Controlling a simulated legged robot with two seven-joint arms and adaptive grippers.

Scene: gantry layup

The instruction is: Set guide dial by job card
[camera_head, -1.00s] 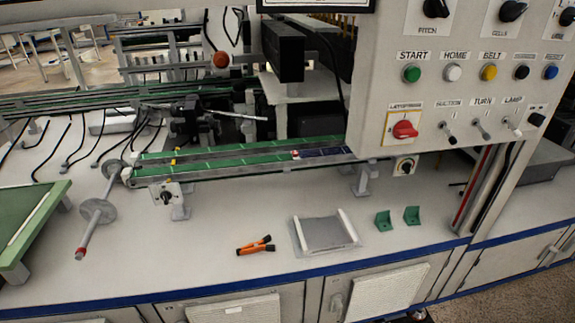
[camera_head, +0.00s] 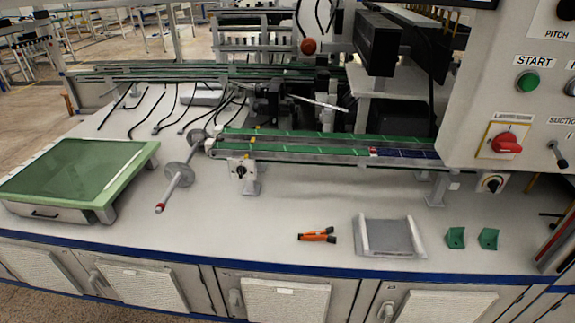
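Neither of my grippers shows in the head view. A small dial on a white plate (camera_head: 241,169) sits at the left end of the green conveyor (camera_head: 300,146). A second dial on a white plate (camera_head: 491,182) sits below the conveyor's right part, under the control panel. I cannot tell which one is the guide dial, and their markings are too small to read. I make out no job card.
The grey control panel (camera_head: 470,110) with a red knob (camera_head: 507,143) overhangs at right. A green-framed tray (camera_head: 130,176) stands at left. An orange-handled tool (camera_head: 317,235), a grey tray (camera_head: 390,223) and green brackets (camera_head: 456,237) lie near the table's front edge.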

